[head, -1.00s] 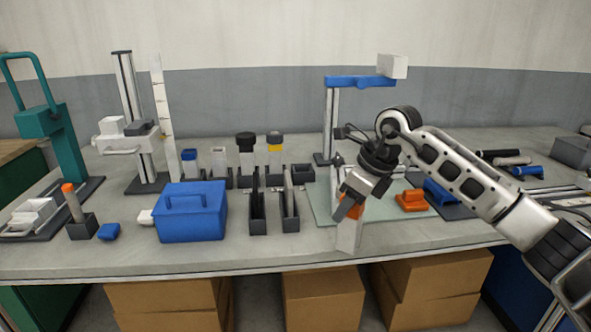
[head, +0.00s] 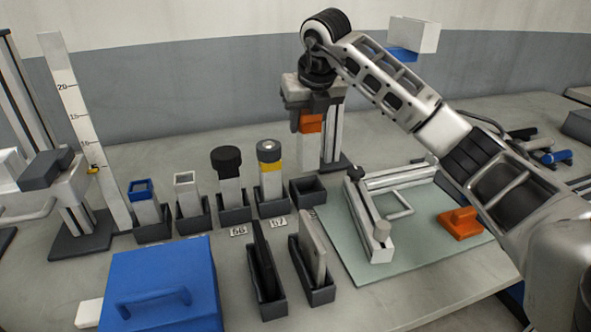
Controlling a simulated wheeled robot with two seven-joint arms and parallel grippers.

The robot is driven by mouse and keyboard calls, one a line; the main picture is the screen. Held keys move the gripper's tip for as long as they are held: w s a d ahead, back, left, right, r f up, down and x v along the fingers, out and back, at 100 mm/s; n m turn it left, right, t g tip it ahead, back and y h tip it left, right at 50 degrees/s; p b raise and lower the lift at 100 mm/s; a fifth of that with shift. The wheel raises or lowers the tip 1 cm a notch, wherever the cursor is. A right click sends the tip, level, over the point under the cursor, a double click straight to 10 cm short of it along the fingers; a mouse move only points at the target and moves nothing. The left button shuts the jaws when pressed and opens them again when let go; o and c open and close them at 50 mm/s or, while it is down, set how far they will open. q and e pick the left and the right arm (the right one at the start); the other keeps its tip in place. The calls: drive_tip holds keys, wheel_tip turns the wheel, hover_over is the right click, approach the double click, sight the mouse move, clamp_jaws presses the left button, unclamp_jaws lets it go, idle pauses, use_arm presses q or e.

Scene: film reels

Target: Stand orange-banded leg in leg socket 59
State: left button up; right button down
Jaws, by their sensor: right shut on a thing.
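My right gripper (head: 311,104) is shut on the orange-banded leg (head: 310,122), held in the air at the back middle of the bench. The orange band shows just below the jaws; the leg's pale lower part is hard to tell from the white post behind it. Below it is an empty dark socket (head: 308,192), the right end of a row. I cannot read a number 59 on it. The row's other sockets hold a blue-topped leg (head: 144,203), a white-topped leg (head: 187,195), a black-capped leg (head: 228,177) and a yellow-banded leg (head: 270,170). My left gripper is not in view.
A blue box (head: 160,290) stands at front left. Two dark slotted holders (head: 266,295) with upright plates stand in front of the row. A glass-like mat (head: 420,262) with a white frame and an orange block (head: 460,224) lies to the right. A ruler (head: 85,140) stands at left.

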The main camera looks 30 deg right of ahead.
sight(307, 156)
drive_tip(key=f, duration=0.4)
drive_tip(key=shift+s, duration=0.35)
wheel_tip(307, 156, down, 4)
drive_tip(key=shift+f, duration=0.2)
drive_tip(key=c, duration=0.9)
unclamp_jaws()
drive_tip(key=shift+w, duration=0.1)
drive_tip(key=v, duration=1.2)
